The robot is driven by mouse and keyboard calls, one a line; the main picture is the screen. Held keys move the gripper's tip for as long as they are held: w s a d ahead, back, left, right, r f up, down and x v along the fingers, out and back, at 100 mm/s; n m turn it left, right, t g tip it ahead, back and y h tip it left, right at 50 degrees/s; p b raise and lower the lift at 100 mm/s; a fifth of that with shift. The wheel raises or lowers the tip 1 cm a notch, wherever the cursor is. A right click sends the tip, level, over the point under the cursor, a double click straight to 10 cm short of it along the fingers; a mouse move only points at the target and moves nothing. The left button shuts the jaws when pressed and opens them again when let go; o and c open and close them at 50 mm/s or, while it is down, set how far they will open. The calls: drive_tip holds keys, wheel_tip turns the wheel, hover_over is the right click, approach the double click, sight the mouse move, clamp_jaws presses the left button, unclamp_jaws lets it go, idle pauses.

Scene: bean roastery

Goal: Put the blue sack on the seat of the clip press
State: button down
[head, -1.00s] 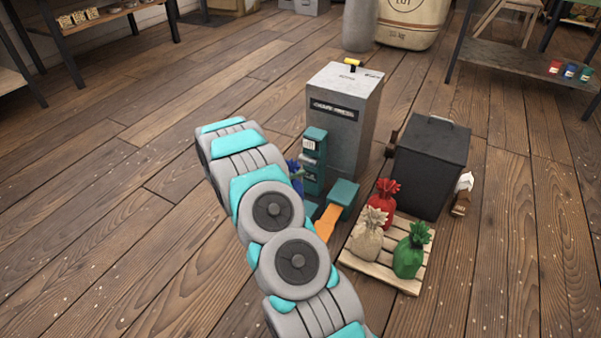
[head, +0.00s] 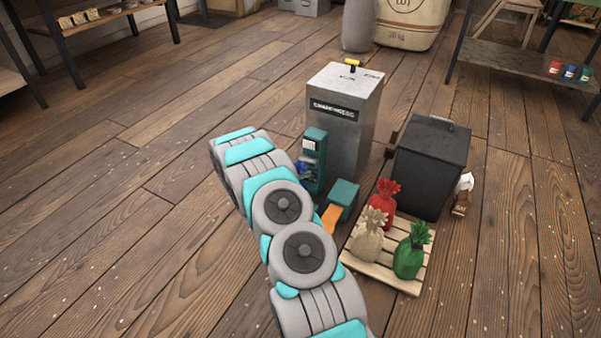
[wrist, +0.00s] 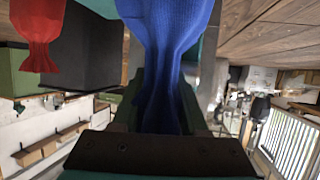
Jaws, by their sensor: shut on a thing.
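The blue sack (wrist: 175,45) fills the top middle of the wrist view, and my gripper (wrist: 168,100) is shut on its gathered neck. In the head view a small part of the blue sack (head: 305,172) shows past my arm, in front of the teal upright of the clip press (head: 315,150). The press has a teal block (head: 343,193) with an orange piece (head: 331,216) at its right. My arm hides the lower part of the press, its seat and my gripper in the head view. I cannot tell whether the sack touches the press.
A grey cabinet (head: 340,125) stands behind the press. A black bin (head: 432,165) is to the right. A pallet (head: 385,275) holds red (head: 382,208), beige (head: 369,240) and green (head: 409,255) sacks. Open floor lies to the left.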

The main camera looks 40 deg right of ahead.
idle(0.3)
drive_tip(key=shift+c, duration=2.2)
unclamp_jaws()
